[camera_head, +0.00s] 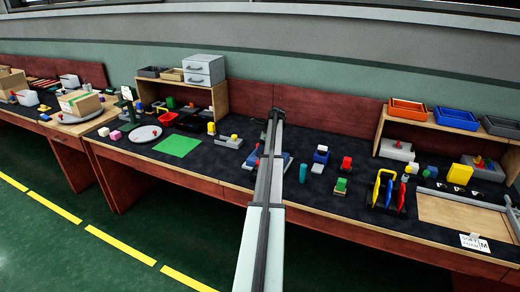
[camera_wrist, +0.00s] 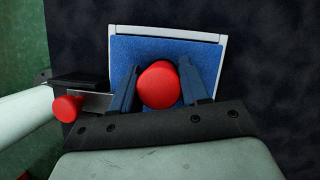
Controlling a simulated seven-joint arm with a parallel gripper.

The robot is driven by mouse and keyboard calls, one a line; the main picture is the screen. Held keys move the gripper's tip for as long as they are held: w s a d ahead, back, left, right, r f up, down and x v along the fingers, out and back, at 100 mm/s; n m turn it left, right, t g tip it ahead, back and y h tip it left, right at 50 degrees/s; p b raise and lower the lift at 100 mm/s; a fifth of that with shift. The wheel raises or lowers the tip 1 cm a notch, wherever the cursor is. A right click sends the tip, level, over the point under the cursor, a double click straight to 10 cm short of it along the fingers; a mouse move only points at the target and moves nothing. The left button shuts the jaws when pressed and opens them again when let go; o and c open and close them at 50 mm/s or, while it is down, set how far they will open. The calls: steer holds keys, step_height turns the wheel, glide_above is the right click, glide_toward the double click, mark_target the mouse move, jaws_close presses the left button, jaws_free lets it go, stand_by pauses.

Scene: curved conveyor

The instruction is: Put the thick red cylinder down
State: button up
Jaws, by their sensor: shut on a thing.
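The thick red cylinder (camera_wrist: 158,86) shows end-on in the wrist view, between the two fingers of my gripper (camera_wrist: 159,68). My gripper is shut on it. Behind it is a blue pad (camera_wrist: 150,49) in a pale frame. I cannot tell whether the cylinder touches the pad. In the head view my arm runs up the middle to the bench and hides the held cylinder.
A second red knob-shaped piece (camera_wrist: 67,108) is close to the left finger in the wrist view. In the head view, a green mat (camera_head: 179,145) lies to the left, colored blocks stand right of my arm, and an orange bin (camera_head: 456,118) sits on a shelf.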

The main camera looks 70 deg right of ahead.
steer(key=o, duration=1.1)
steer(key=v, duration=1.2)
